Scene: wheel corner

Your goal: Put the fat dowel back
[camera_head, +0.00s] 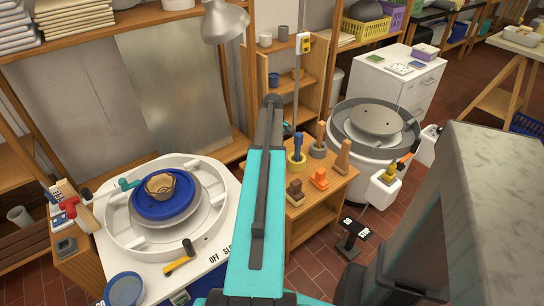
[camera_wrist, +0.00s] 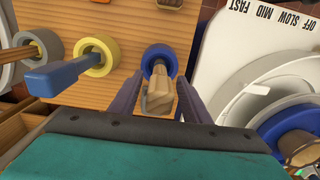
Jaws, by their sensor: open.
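In the wrist view a pale wooden dowel-like piece (camera_wrist: 158,94), likely the fat dowel, lies between the two fingers of my gripper (camera_wrist: 158,108). The fingers are open, one on each side of it, with small gaps visible. Its far, narrower end overlaps a blue ring holder (camera_wrist: 158,55) on the wooden tabletop (camera_wrist: 125,20); it seems to stand in that ring, but its lower end is partly hidden. In the head view my arm covers the blue ring and this piece.
A yellow ring (camera_wrist: 95,57) holding a blue-handled tool (camera_wrist: 62,76) and a grey ring (camera_wrist: 40,46) with a wooden-handled tool stand close by. An orange block (camera_head: 318,178) and a brown block (camera_head: 294,191) sit on the same table. A pottery wheel (camera_head: 125,225) is on the left.

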